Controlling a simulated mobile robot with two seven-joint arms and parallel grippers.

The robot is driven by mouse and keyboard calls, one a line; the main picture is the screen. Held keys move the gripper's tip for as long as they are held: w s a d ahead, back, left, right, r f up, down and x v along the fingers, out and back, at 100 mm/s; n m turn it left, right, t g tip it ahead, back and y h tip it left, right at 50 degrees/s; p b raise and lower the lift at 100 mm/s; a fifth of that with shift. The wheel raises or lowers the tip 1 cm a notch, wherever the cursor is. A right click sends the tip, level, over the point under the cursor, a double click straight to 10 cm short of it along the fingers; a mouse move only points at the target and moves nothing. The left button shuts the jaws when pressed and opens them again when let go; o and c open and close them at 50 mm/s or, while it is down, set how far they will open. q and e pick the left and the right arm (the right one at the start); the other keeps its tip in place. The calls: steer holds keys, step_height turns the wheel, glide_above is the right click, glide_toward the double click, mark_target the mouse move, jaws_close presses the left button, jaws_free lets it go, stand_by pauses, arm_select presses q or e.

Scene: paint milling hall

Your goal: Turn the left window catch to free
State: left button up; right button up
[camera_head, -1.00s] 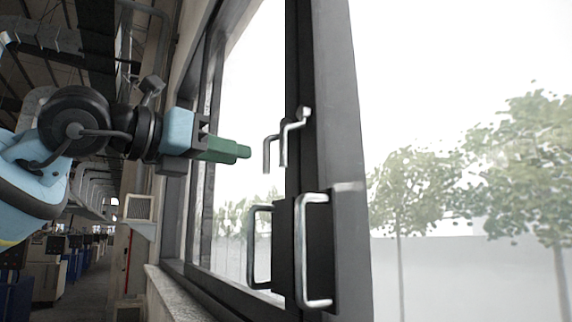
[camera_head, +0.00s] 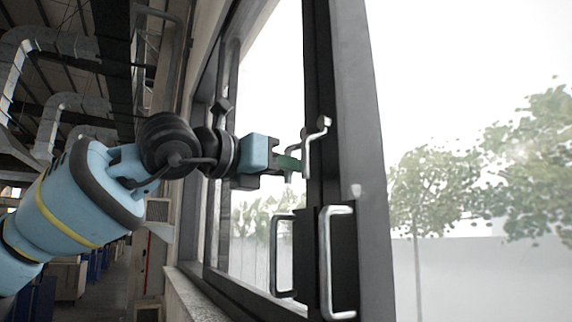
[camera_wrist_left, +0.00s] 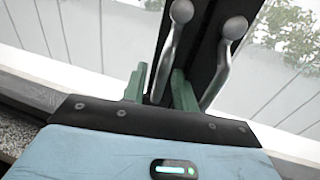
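Two slim metal catches hang side by side on the dark window frame. The left catch (camera_wrist_left: 165,58) and the right catch (camera_wrist_left: 222,62) each end in a round knob in the left wrist view. In the head view the right catch (camera_head: 318,132) shows well; the left one (camera_head: 289,178) is mostly hidden behind my fingers. My left gripper (camera_head: 296,164) is at the catches, its green fingers apart. In the left wrist view the left catch's lever passes between the fingers of that gripper (camera_wrist_left: 160,88); contact cannot be told. My right gripper is not in view.
Two fixed pull handles, left (camera_head: 274,255) and right (camera_head: 325,265), stand out from the frame below the catches. The stone sill (camera_head: 190,298) runs along the window bottom. The hall lies open at left.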

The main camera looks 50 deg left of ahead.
arm_select(q)
steer(key=shift+w, duration=0.2)
jaws_close()
